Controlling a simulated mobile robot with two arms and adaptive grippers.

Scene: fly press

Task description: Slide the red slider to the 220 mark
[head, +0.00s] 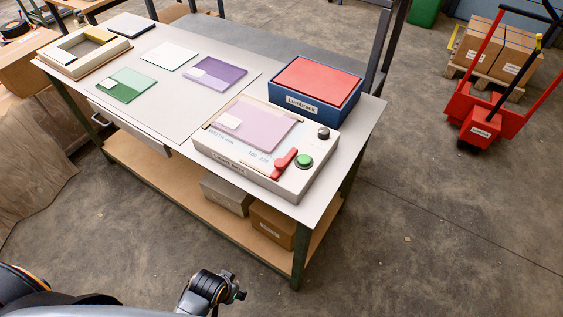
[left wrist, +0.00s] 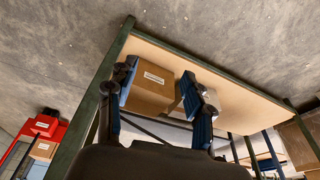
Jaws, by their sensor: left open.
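The red slider (head: 285,160) sits on the front right part of the top of a light-coloured light box (head: 240,165) on the table. It is beside a green button (head: 304,161). Small printed marks lie just left of the slider, too small to read surely. My left gripper (left wrist: 160,84) shows in the left wrist view with its two fingers apart and nothing between them. It faces the table's lower shelf, away from the slider. In the head view, a dark end part of my arm (head: 210,291) is low in front of the table. My right gripper is out of view.
A blue box with a red top (head: 315,90) stands behind the light box. A black knob (head: 324,132) is near the slider. Coloured plates (head: 216,73) lie to the left. Cartons (head: 272,225) are on the lower shelf (left wrist: 235,88).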

